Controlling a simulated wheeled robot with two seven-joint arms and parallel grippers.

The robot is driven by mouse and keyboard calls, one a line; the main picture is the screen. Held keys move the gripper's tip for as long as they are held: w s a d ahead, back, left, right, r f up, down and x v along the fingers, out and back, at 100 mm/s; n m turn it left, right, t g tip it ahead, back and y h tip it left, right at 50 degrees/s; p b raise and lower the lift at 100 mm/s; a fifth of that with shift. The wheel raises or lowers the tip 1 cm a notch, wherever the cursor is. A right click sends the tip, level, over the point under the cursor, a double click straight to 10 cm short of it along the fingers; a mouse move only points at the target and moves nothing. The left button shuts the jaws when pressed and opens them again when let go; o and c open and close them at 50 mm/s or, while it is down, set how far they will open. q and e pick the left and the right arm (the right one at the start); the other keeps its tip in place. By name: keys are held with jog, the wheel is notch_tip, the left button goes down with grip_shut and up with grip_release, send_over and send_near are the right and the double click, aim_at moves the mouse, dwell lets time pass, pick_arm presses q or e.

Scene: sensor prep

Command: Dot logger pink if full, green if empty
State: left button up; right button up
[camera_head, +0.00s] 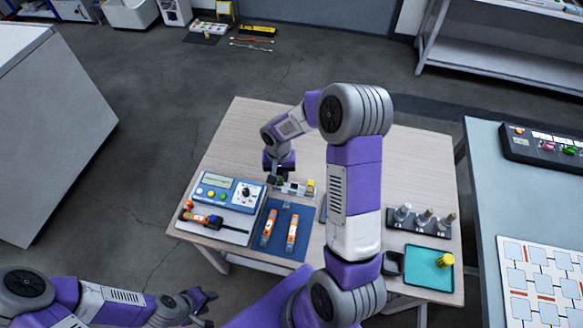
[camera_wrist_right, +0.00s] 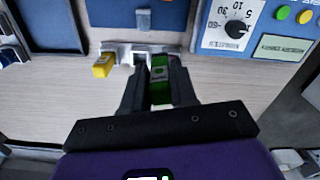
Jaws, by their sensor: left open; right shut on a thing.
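Two orange loggers with pale labels, the left logger (camera_head: 268,227) and the right logger (camera_head: 292,234), lie on a blue mat (camera_head: 280,252). Behind the mat stands a small pale rack (camera_head: 293,189). In the right wrist view, my right gripper (camera_wrist_right: 160,82) is shut on a green marker (camera_wrist_right: 160,92) at the rack (camera_wrist_right: 138,54); I cannot tell whether the marker is still seated in it. A yellow marker (camera_wrist_right: 103,65) is in the rack's other end. The right gripper (camera_head: 279,174) also shows in the head view. My left gripper (camera_head: 203,300) is open and empty, off the table's front left.
A tester with a dial (camera_head: 228,192) and an orange-black tool (camera_head: 205,217) are at the table's left. A holder with several metal-topped pieces (camera_head: 420,222), a dark cup (camera_head: 392,264) and a teal tray (camera_head: 428,280) with a yellow piece (camera_head: 445,260) are at the right.

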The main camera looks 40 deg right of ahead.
jog(key=d+f+m, duration=0.1)
jog(key=d+m, duration=0.1)
jog(key=d, duration=0.2)
jog(key=b, duration=0.3)
send_over(294, 188)
jog(key=shift+m, duration=0.4)
jog(key=shift+s+a+f, duration=0.15)
jog(key=shift+a+f, duration=0.05)
jog(key=shift+f, duration=1)
jog(key=shift+s+a+f, duration=0.15)
jog(key=shift+f, duration=1.05)
jog(key=shift+a, duration=0.1)
jog(key=shift+f+b, duration=1.4)
jog(key=shift+b, duration=0.15)
jog(key=o, duration=1.2)
jog(key=shift+c, duration=0.2)
jog(key=shift+r+p, duration=0.5)
jog(key=shift+r, duration=0.25)
